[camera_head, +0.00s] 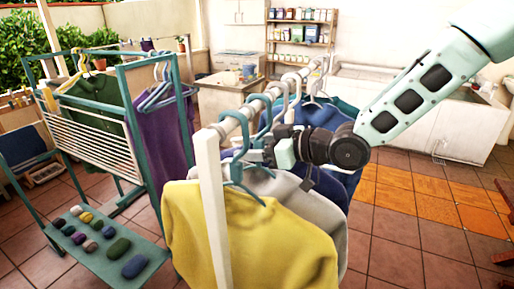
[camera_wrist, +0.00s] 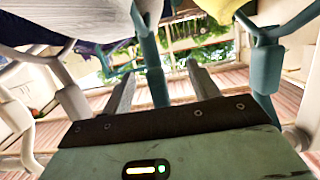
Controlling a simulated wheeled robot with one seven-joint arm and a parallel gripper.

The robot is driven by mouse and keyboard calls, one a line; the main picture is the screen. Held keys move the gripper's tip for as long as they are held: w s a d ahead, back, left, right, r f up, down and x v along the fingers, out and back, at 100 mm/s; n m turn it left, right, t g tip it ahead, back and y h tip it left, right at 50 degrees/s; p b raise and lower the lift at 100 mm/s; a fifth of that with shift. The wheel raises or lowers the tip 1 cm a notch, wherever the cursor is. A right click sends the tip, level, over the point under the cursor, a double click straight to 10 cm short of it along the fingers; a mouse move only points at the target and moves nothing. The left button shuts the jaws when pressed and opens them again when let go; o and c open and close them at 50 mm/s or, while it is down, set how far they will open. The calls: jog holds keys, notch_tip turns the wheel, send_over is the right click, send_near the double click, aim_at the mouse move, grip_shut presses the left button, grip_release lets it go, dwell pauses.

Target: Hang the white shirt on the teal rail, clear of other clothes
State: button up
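The white shirt (camera_head: 300,199), greyish-white, hangs on a pale rail (camera_head: 232,122) between a yellow garment (camera_head: 245,235) and dark blue ones; much of it is hidden. My gripper (camera_head: 268,152) is at the hanger necks just under that rail. In the wrist view my gripper (camera_wrist: 163,85) is open, its two fingers on either side of a teal hanger neck (camera_wrist: 153,72), with gaps showing. White cloth (camera_wrist: 95,18) lies beside that neck. The teal rail (camera_head: 150,62) is on the teal-framed rack at left, holding a green garment (camera_head: 98,100) and a purple one (camera_head: 160,130).
The rack's teal lower shelf (camera_head: 95,255) holds several coloured, stone-like pieces. Tiled floor is open at right.

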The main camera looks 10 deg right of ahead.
grip_shut()
jog(key=shift+r+p, duration=1.5)
jog(key=shift+r, duration=0.1)
